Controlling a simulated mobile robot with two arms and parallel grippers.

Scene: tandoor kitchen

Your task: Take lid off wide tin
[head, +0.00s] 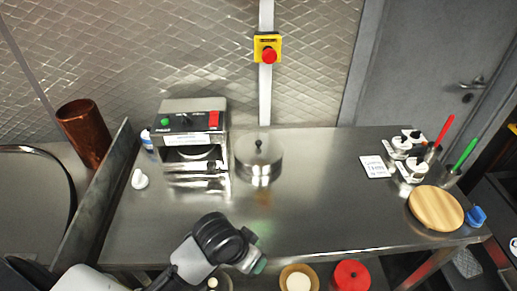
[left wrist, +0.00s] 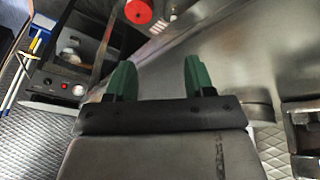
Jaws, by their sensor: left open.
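The wide tin (head: 259,170) is a low, round, shiny metal tin on the steel counter, just right of the boxy machine. Its lid (head: 259,151) is on top, with a small dark knob (head: 258,144) in the middle. My left gripper (head: 257,262) is at the counter's front edge, well in front of the tin and apart from it. In the left wrist view the left gripper (left wrist: 160,78) has its green fingers wide apart with nothing between them. A rounded metal side, apparently the tin (left wrist: 250,106), shows right of the fingers there. My right gripper is in neither view.
The steel machine (head: 190,140) stands close left of the tin. A white card (head: 374,167), white lidded pots (head: 416,170) and a round wooden board (head: 436,208) are at the right. A red container (head: 351,275) is at the front. The middle counter (head: 310,205) is clear.

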